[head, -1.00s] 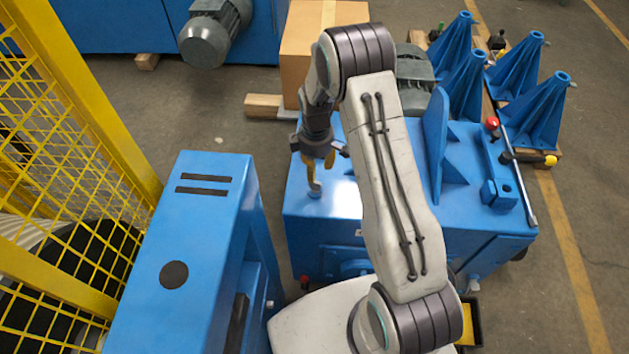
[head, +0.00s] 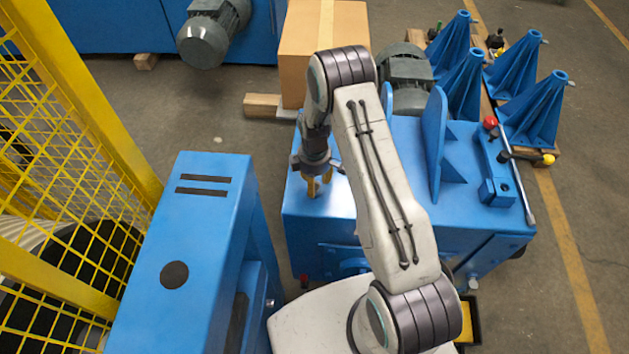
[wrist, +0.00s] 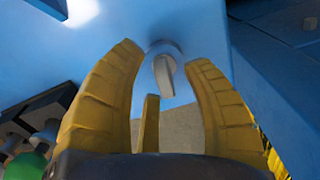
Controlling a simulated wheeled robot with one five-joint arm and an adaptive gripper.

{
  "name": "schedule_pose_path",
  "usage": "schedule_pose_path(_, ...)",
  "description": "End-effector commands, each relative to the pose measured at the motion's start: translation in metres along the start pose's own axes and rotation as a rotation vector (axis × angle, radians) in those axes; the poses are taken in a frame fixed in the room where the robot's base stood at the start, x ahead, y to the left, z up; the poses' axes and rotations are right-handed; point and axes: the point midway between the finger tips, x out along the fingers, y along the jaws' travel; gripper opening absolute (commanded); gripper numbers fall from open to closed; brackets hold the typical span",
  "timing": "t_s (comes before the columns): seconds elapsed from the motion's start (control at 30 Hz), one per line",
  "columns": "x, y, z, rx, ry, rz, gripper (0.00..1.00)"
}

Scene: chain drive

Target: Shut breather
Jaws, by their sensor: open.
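The breather (wrist: 166,74) is a small light grey round cap with a raised bar across it, on the blue machine top. In the wrist view it sits between the tips of my gripper's yellow fingers (wrist: 165,60), which stand apart on its left and right with a gap on each side. A third narrow yellow piece shows below it. In the head view my gripper (head: 318,187) points down over the near left corner of the blue housing (head: 335,205), and its fingers hide the breather. I cannot tell whether any finger touches it.
A blue upright bracket (head: 437,145) stands on the housing to the right of my arm. A red-knobbed lever (head: 490,123) is farther right. A cardboard box (head: 300,50) and a grey motor (head: 405,75) lie behind. A blue cabinet (head: 195,230) and yellow mesh guard (head: 75,110) are at left.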

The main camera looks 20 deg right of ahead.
Motion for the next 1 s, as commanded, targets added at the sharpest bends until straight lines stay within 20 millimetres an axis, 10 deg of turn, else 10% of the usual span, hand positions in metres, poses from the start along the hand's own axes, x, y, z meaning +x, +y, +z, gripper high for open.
schedule_pose_path(0.2, -0.0001, 0.0001, -0.0001, 0.0, 0.0, 0.0, 0.47)
schedule_pose_path(0.73, -0.0003, 0.0001, -0.0001, 0.0, 0.0, 0.0, 0.0)
schedule_pose_path(1.0, 0.0, 0.0, 0.0, 0.003, 0.0, 0.0, 0.0)
